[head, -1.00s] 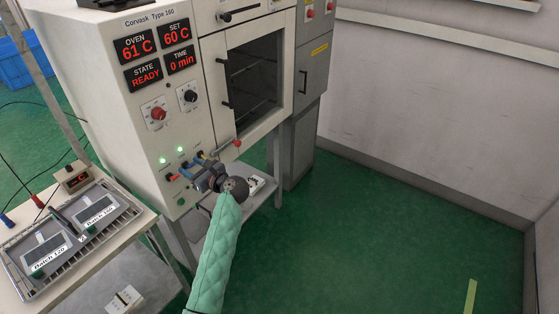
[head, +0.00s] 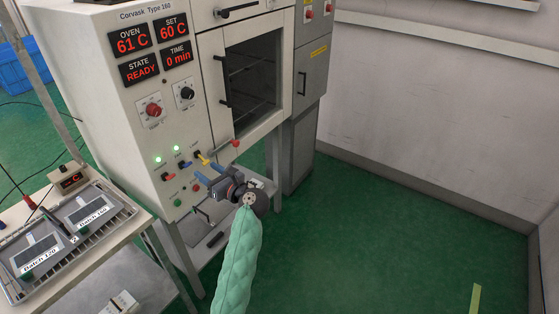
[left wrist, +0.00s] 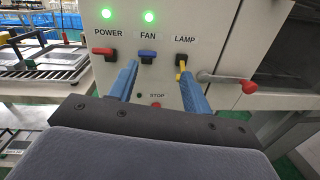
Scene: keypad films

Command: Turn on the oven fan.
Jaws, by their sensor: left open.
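The blue FAN switch (left wrist: 147,55) is on the oven's front panel between the red POWER switch (left wrist: 104,52) and the yellow LAMP switch (left wrist: 181,64). The green light above FAN (left wrist: 149,16) is lit. In the head view the blue switch (head: 184,164) is uncovered, and the fan light (head: 176,148) is lit. My left gripper (left wrist: 158,69) is open and empty, with its blue fingers pointing at the panel, one on each side below the FAN switch. In the head view my left gripper (head: 199,173) is close to the panel, apart from the blue switch. My right gripper is not in view.
The POWER light (left wrist: 106,13) is also lit green. A STOP button (left wrist: 156,106) sits below the fingers. A red-tipped lever (left wrist: 248,86) projects right of LAMP. A tray with films (head: 110,190) stands on a side table at left.

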